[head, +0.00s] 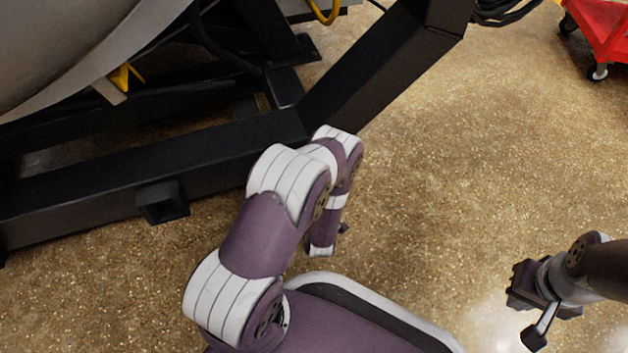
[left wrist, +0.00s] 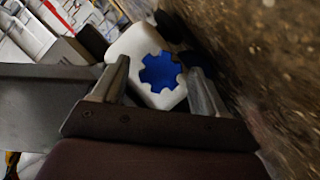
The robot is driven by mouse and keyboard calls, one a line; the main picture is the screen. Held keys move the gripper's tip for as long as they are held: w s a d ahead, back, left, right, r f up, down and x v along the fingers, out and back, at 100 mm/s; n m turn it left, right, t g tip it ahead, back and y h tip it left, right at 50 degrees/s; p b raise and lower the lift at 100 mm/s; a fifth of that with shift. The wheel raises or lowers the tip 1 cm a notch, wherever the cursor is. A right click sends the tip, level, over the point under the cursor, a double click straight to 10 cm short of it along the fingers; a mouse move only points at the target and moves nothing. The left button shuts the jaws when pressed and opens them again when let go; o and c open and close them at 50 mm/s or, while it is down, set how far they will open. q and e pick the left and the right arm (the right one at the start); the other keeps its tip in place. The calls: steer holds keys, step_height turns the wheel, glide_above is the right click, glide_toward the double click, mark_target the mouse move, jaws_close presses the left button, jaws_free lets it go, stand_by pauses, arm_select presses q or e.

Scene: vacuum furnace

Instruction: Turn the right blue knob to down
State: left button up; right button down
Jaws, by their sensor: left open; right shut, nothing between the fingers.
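A blue knob (left wrist: 161,72) with a notched rim sits on a white rounded body in the left wrist view. I cannot tell from these frames whether it is the right one. My left gripper (left wrist: 156,69) is open, with one finger on each side of the blue knob in that view. Whether the fingers touch it is unclear. In the head view my left arm is in the middle and its fingers cannot be made out. No blue knob shows there. My right gripper (head: 534,337) is shut and empty at the lower right, over the floor.
A black steel frame (head: 95,170) with a large grey rounded vessel (head: 65,45) fills the upper left of the head view. A red cart (head: 606,30) stands at the upper right. The speckled floor (head: 470,150) between them is clear.

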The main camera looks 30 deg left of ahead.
arm_select(q)
steer(key=c, duration=1.1)
steer(key=shift+o, duration=0.2)
steer(key=shift+r, duration=0.1)
steer(key=shift+r+m+p, duration=0.15)
steer(key=shift+m+p, duration=0.25)
steer(key=shift+p, duration=0.25)
steer(key=shift+w+d+m+g+p, duration=0.1)
steer(key=shift+d+m+g+p, duration=0.05)
steer(key=shift+m+g+p, duration=0.6)
steer(key=shift+m+g+y+p, duration=0.35)
steer(key=shift+m+y+p, duration=0.15)
steer(key=shift+m, duration=0.15)
steer(key=shift+w+m+g+y, duration=0.1)
steer(key=shift+m+g+y, duration=0.2)
steer(key=shift+m, duration=0.3)
